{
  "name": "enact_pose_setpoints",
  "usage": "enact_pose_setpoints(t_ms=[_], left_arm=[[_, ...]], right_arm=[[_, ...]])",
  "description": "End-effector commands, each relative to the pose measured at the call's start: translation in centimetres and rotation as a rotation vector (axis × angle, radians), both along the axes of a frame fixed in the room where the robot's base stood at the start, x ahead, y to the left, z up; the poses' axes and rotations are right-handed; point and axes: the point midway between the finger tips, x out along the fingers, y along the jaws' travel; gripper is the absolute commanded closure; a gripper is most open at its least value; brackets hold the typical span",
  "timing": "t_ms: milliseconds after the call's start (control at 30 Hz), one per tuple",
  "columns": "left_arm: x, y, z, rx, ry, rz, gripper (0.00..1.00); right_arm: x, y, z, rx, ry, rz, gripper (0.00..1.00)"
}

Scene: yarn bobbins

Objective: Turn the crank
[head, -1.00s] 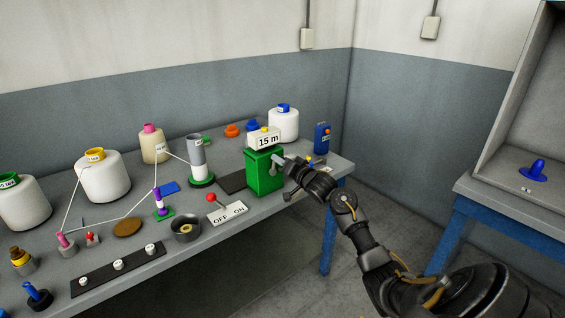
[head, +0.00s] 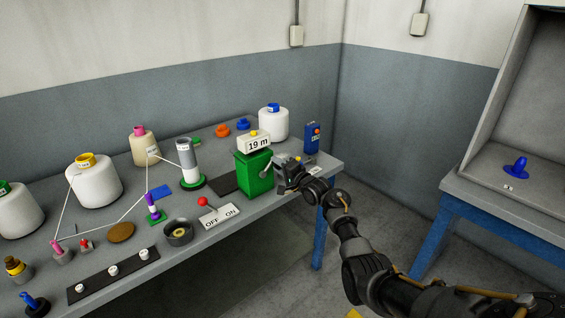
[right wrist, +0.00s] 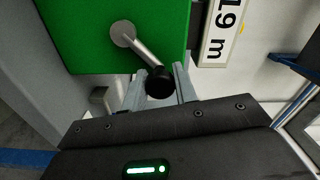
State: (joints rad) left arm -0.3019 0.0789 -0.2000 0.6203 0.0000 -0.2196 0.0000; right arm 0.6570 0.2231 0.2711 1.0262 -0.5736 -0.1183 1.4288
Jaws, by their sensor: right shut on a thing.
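The green box (head: 254,174) stands near the right end of the table, with a white counter (head: 254,144) on top reading "19 m". In the right wrist view the crank (right wrist: 139,50) is a metal arm on the face of the green box (right wrist: 80,35), ending in a black knob (right wrist: 159,81). My right gripper (right wrist: 159,86) is shut on the black knob, one finger on each side. In the head view my right gripper (head: 283,171) is at the right side of the box and hides most of the crank. My left gripper is not in view.
An OFF/ON switch (head: 218,216) with a red-tipped lever stands left of the box. A blue device (head: 312,138) and a white yarn cone (head: 273,124) stand behind it. Thread runs between posts at left. A second table (head: 480,195) stands at right.

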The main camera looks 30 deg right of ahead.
Motion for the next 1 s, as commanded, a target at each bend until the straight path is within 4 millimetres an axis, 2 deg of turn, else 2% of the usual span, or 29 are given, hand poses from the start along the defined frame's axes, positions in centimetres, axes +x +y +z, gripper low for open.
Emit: enact_pose_setpoints(t_ms=[300, 733, 767, 900, 1000], left_arm=[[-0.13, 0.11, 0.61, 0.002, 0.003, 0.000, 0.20], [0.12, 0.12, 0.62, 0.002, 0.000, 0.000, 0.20], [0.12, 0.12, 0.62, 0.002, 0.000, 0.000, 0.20], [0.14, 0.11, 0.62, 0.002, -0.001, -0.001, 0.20], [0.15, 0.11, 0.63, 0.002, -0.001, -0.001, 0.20]], right_arm=[[-0.03, -0.30, -0.48, 0.087, 0.022, 0.002, 1.00], [-0.08, -0.48, -0.56, 0.095, 0.023, 0.001, 1.00], [-0.08, -0.49, -0.57, 0.095, 0.023, 0.001, 0.70], [-0.07, -0.52, -0.54, 0.095, 0.022, 0.000, 0.52], [-0.06, -0.54, -0.51, 0.095, 0.022, 0.000, 0.50]])
